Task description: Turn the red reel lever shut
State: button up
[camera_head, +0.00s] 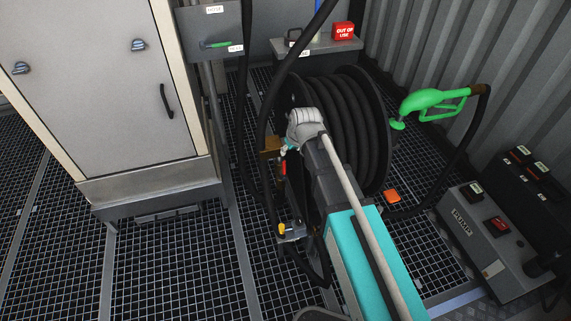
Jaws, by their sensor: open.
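The hose reel (335,125) stands in the middle of the head view, wound with black hose. A small red piece (284,167), which looks like the red reel lever, shows at the reel's left side, just below a brass-brown fitting (271,147). My arm reaches up from the bottom and covers part of the reel. My gripper (294,180) is a dark shape below the pale wrist, close beside the red piece. It is open; its fingertips are hard to make out. I cannot tell whether it touches the lever, or the lever's exact angle.
A yellow-handled valve (284,230) sits low, left of my arm. A green nozzle (427,102) hangs at right on its hose. A grey pump box (480,235) stands at far right. A grey cabinet (110,85) stands at left. Grating floor (175,265) is clear in front.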

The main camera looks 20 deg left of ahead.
aim_at(284, 163)
dwell(0.4)
jog(key=b+x, duration=1.2)
jog(key=x, duration=0.1)
jog(key=shift+w+a+f+b, duration=0.15)
jog(key=shift+f+b, duration=0.2)
dwell(0.4)
grip_shut()
dwell(0.5)
